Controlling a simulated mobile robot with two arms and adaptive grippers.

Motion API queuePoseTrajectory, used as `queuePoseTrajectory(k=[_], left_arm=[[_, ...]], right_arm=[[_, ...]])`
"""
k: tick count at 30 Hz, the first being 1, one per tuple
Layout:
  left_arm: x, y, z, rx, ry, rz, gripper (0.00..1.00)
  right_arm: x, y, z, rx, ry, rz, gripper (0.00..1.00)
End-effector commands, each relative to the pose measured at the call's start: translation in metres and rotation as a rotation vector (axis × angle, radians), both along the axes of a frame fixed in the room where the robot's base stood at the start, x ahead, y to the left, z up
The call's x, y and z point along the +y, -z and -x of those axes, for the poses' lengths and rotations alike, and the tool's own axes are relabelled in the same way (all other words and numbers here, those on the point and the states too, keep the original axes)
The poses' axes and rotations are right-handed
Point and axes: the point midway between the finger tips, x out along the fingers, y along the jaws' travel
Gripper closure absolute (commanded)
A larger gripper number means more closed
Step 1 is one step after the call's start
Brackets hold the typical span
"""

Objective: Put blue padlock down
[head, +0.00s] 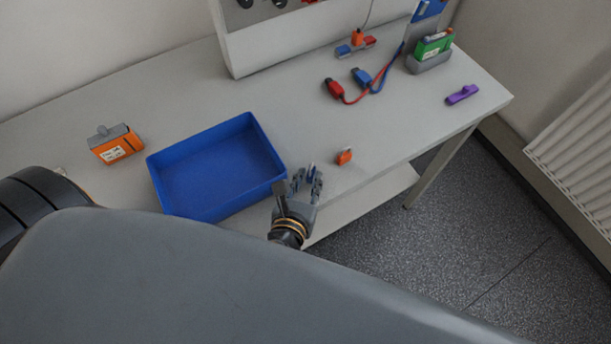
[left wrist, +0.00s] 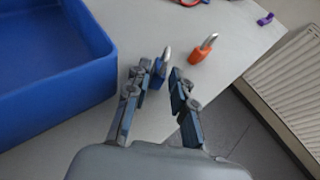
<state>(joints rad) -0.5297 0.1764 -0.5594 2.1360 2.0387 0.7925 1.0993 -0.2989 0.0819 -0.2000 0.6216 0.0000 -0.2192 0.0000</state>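The blue padlock (left wrist: 157,82) is between the fingertips of my left gripper (left wrist: 163,76), with its silver shackle up. It lies close to the left finger, and a narrow gap shows on the side of the right finger. In the head view the left gripper (head: 307,178) is over the table's front edge, just right of the blue tray, with its fingers apart around the padlock (head: 311,171). The fingers partly hide the padlock's body, and I cannot tell for certain whether it touches the table. My right gripper is not in view.
An orange padlock (head: 344,157) stands to the right of the left gripper. The blue tray (head: 267,148) is empty.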

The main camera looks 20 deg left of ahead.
Motion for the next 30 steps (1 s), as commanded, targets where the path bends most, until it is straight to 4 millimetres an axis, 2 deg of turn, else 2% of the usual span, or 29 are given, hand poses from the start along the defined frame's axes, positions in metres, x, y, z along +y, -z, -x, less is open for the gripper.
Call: queuePoseTrajectory(k=[5,12,18,23,30], left_arm=[[-0.002,-0.005,0.016,0.003,0.001,0.001,0.76],[-0.008,-0.024,0.064,0.005,0.001,0.002,0.76],[-0.012,-0.039,0.096,0.003,0.001,0.000,0.76],[-0.013,-0.046,0.108,0.001,0.000,0.001,0.76],[-0.014,-0.049,0.110,-0.001,0.000,0.000,0.76]], right_arm=[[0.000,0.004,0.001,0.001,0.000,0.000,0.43],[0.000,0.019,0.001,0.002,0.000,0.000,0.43],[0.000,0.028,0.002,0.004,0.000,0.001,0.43],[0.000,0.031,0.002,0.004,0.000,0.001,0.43],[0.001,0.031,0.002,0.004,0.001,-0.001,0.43]])
